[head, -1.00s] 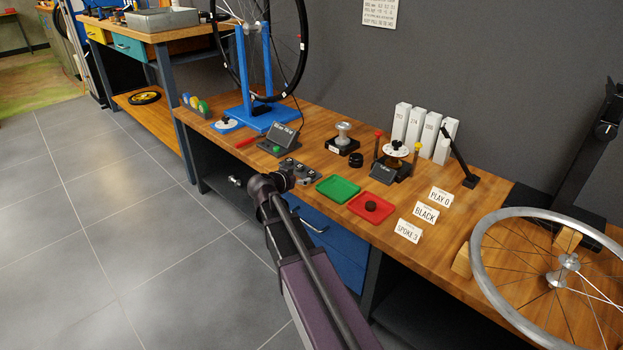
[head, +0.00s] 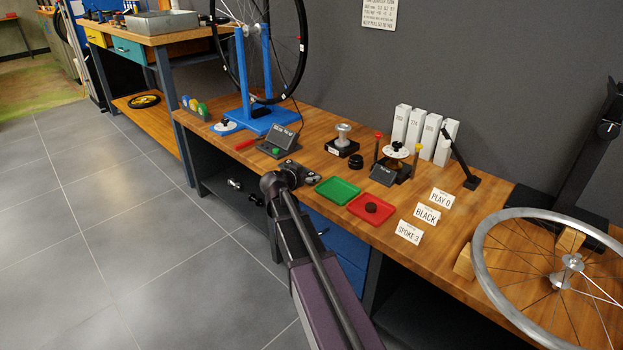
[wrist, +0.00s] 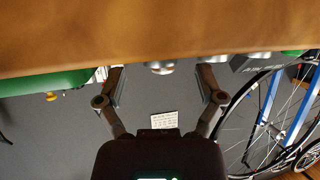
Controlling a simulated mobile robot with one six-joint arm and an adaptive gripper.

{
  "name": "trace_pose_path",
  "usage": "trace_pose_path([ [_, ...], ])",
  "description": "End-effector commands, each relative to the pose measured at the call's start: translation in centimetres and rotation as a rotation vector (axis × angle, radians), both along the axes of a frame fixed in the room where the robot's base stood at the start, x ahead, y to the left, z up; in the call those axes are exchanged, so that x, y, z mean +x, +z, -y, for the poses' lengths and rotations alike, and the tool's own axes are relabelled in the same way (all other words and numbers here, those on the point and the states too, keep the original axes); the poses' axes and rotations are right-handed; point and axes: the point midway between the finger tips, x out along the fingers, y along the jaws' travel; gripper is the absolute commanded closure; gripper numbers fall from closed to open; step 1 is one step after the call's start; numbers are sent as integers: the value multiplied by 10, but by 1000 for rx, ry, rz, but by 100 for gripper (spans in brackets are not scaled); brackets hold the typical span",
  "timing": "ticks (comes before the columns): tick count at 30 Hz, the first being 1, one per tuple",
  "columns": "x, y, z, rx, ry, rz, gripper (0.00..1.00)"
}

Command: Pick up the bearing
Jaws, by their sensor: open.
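My gripper (head: 299,176) is at the bench's front edge, over or beside a small dark tray, and covers much of it. In the wrist view my gripper (wrist: 160,78) is open, with its two fingers spread and nothing held. A silver rounded part (wrist: 160,68) shows between the fingers, partly hidden by the bench edge; I cannot tell whether it is the bearing. A dark round piece (head: 371,208) lies in the red tray (head: 388,215), right of my gripper. A black ring-like part (head: 356,161) sits on the bench behind.
The green tray (head: 338,191) is just right of my gripper. A small display stand (head: 279,139) and a blue wheel stand (head: 271,119) are behind and left. The bench edge (wrist: 200,45) is close in the wrist view. Label cards (head: 427,212) and a wheel (head: 563,280) are further right.

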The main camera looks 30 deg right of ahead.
Motion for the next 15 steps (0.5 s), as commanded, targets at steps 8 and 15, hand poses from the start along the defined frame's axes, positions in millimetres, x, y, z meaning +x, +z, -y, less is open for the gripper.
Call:
trace_pose_path([
  [8,7,-6,10,0,1,0,13],
  [15,7,-5,10,0,1,0,13],
])
